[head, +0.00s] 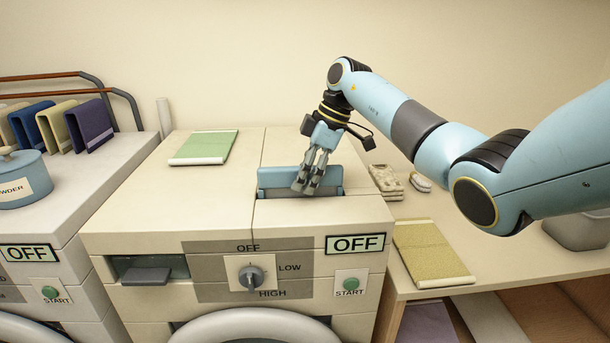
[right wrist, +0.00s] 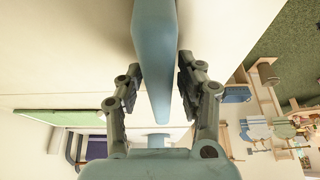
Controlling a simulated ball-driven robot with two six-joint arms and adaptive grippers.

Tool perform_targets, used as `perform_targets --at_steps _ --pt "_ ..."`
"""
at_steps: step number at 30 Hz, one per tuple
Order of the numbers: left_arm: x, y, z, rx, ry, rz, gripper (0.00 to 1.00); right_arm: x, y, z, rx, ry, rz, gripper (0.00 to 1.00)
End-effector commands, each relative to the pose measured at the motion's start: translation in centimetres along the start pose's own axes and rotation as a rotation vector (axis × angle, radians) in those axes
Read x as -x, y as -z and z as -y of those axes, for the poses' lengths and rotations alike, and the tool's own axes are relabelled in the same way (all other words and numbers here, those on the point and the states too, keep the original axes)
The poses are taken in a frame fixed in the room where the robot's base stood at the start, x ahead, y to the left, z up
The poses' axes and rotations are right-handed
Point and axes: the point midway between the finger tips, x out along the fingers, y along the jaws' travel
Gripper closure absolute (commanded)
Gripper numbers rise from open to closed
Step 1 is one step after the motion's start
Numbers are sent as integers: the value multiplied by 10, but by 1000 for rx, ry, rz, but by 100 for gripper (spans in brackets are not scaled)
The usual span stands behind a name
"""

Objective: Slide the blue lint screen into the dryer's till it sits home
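The blue lint screen (head: 276,180) stands at the slot in the dryer's (head: 200,205) top, near the front edge and right of the middle. A dark strip of the slot shows below it, and its lower part is hidden. My right gripper (head: 306,189) reaches down onto it from above. In the right wrist view the fingers (right wrist: 159,82) stand on either side of the blue lint screen (right wrist: 155,45), their pads appearing to touch both faces. My left gripper is not in view.
A green-and-white folded cloth (head: 205,147) lies on the dryer top. A second machine with a blue powder tub (head: 20,178) stands at left. The counter at right holds a yellow-green cloth (head: 432,252) and small beige items (head: 386,181). The dryer top's left front is clear.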

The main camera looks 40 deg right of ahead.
Motion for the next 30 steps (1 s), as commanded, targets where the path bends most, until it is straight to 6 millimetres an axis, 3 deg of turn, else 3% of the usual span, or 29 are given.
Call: perform_targets --at_steps 9,13,24,30 --pt "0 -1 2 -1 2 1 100 0 0 0 0 0 0 52" --pt "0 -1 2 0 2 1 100 10 0 -1 0 -2 0 52" --pt "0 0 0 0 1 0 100 87 0 -1 1 -4 1 52" --pt "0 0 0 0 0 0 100 114 0 -1 0 -1 0 52"
